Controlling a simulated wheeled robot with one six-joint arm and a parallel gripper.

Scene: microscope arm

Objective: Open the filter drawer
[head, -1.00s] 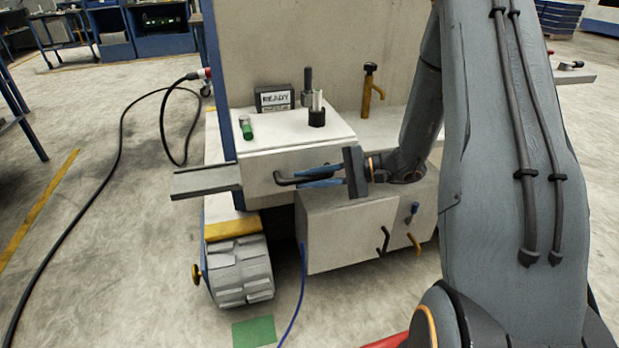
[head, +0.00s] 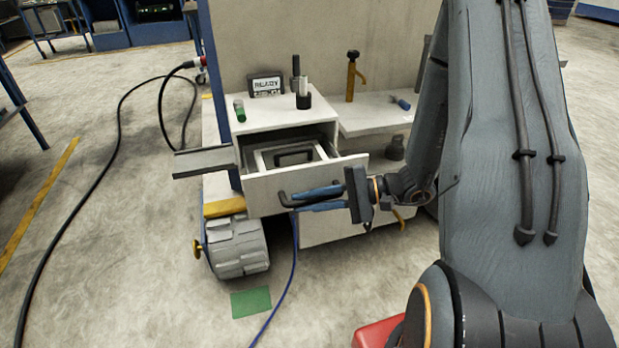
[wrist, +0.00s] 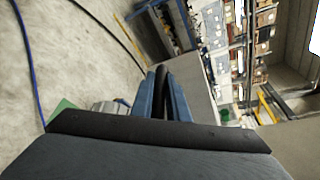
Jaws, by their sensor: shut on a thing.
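The filter drawer (head: 260,192) is the light grey drawer at the front of the cabinet, under the white top. It stands pulled out, and a white frame with a dark handle-like piece (head: 293,157) shows inside. My gripper (head: 290,200) comes from the right, and its blue fingers are shut on the dark drawer handle (head: 284,197) on the drawer front. In the wrist view the blue fingers (wrist: 163,98) close around the dark handle bar (wrist: 162,82).
A READY sign (head: 266,85), a green-capped vial (head: 239,111) and a black-and-white cylinder (head: 303,95) stand on the cabinet top. A flat grey ledge (head: 204,161) juts out left. A blue cable (head: 283,285) hangs beneath.

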